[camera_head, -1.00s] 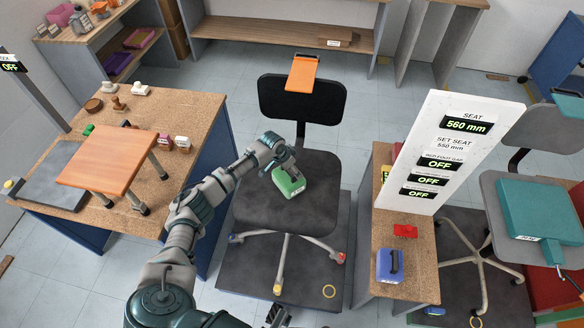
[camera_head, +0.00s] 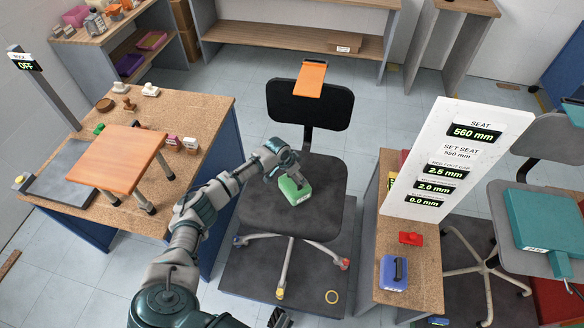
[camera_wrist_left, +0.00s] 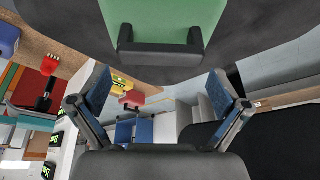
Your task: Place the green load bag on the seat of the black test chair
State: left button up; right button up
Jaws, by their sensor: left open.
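The green load bag (camera_head: 295,190) rests upright on the seat (camera_head: 318,218) of the black test chair, near the middle of the seat. My left gripper (camera_head: 287,172) is just behind and above the bag in the head view. In the left wrist view its two fingers (camera_wrist_left: 158,95) are spread wide with nothing between them. The bag (camera_wrist_left: 168,22) and its dark handle (camera_wrist_left: 160,45) show beyond the fingertips, apart from them. A dark tip (camera_head: 279,317) at the bottom edge of the head view seems to be my right gripper, and its jaws cannot be made out.
A bench with an orange-brown board (camera_head: 118,160) stands left. The chair's backrest (camera_head: 311,107) carries an orange piece (camera_head: 310,79). At right, a readout board (camera_head: 455,160) stands on a narrow table with a blue block (camera_head: 393,273). Another chair holds a teal pad (camera_head: 540,220).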

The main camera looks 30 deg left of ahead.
aim_at(288, 186)
pick_arm(q)
jog(key=p+v, duration=0.2)
jog(key=v, duration=0.8)
jog(key=s+d+f+t+h, duration=0.1)
jog(key=s+d+f, duration=0.45)
jog(key=d, duration=0.35)
jog(key=s+d+f+t+h, duration=0.1)
jog(key=s+d+f+t, duration=0.1)
jog(key=s+d+f, duration=0.55)
jog(key=s+a+f+n+g+y, duration=0.2)
jog(key=s+a+f+n+g, duration=0.15)
jog(key=s+f, duration=1.25)
jog(key=s+a+f+g+y, duration=0.1)
jog(key=s+a+f+y, duration=0.1)
jog(key=s+f, duration=0.8)
jog(key=s, duration=0.4)
jog(key=shift+s+a, duration=0.4)
pick_arm(e)
jog(key=s+f, duration=0.3)
jog(key=f, duration=0.2)
jog(key=shift+s+f, duration=0.15)
jog(key=shift+s, duration=0.1)
